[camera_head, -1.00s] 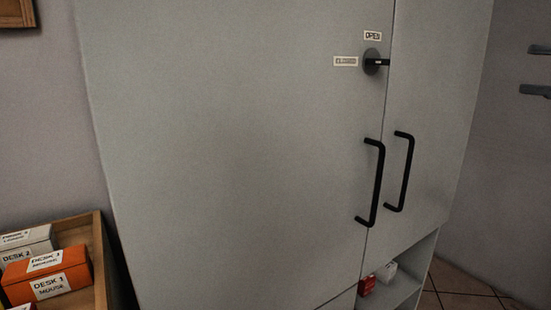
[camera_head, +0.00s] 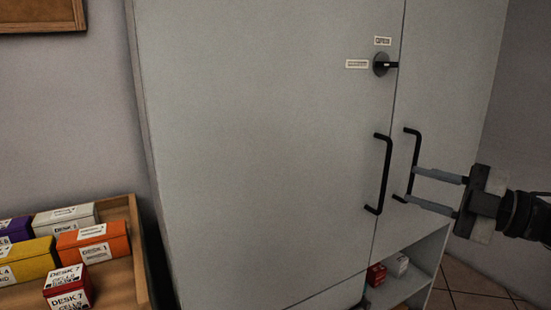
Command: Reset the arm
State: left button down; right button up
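My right gripper (camera_head: 412,185) comes in from the right edge of the head view. My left gripper is out of view.
The tall grey cabinet (camera_head: 270,130) has a second black handle (camera_head: 387,175) and a round latch (camera_head: 381,65) whose lever points right. Red and white boxes sit on its lower shelf (camera_head: 405,285). A wooden tray (camera_head: 136,250) of labelled boxes is at left.

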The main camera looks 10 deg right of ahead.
jog(key=s+a+f+m+t+h, duration=0.1)
jog(key=a+f+m, duration=0.3)
jog(key=f, duration=0.3)
jog(key=s+a+f+m+t+h+p, duration=0.1)
jog(key=a+f+m+h, duration=0.15)
jog(key=f, duration=0.35)
jog(key=s+a+f+m+h, duration=0.1)
jog(key=s+a+f+m, duration=0.1)
jog(key=a+f+m, duration=0.4)
jog(key=s+a+f+m+g+h, duration=0.1)
jog(key=s+f+m+h, duration=0.1)
jog(key=s+f+m, duration=0.2)
jog(key=s+a+f+m+g+h+p, duration=0.1)
jog(key=s+a+f+m+g+h, duration=0.1)
jog(key=s+f, duration=0.7)
notch_tip(320, 180, down, 2)
jog(key=shift+s+f+m+g+h, duration=0.25)
jog(key=shift+s+m+g+h, duration=0.1)
jog(key=shift+m+h, duration=0.55)
